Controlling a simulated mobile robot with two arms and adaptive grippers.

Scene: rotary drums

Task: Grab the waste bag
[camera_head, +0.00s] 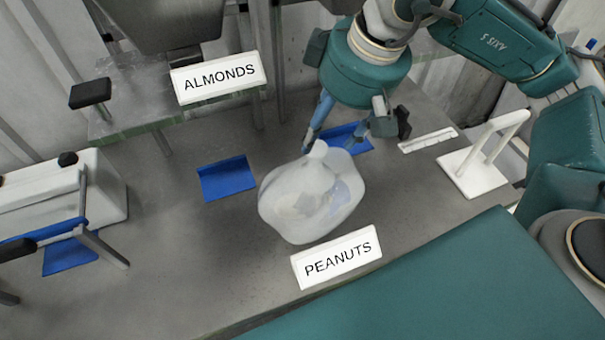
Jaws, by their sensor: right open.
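The waste bag (305,205) is a translucent whitish plastic bag with a knotted top, standing on the grey table in the middle of the view. Pale contents show faintly through it. My right gripper (332,142) comes down from the upper right, open, with its blue fingers at the far side of the bag's knot. One finger is close to the left of the knot, the other is to its right. I cannot tell whether either finger touches the bag. My left gripper is not in view.
A PEANUTS sign (337,258) stands just in front of the bag, and an ALMONDS sign (218,78) is behind left. Blue trays (227,178) lie nearby. A white stand (478,170) is at right, a white box-like unit (95,185) at left.

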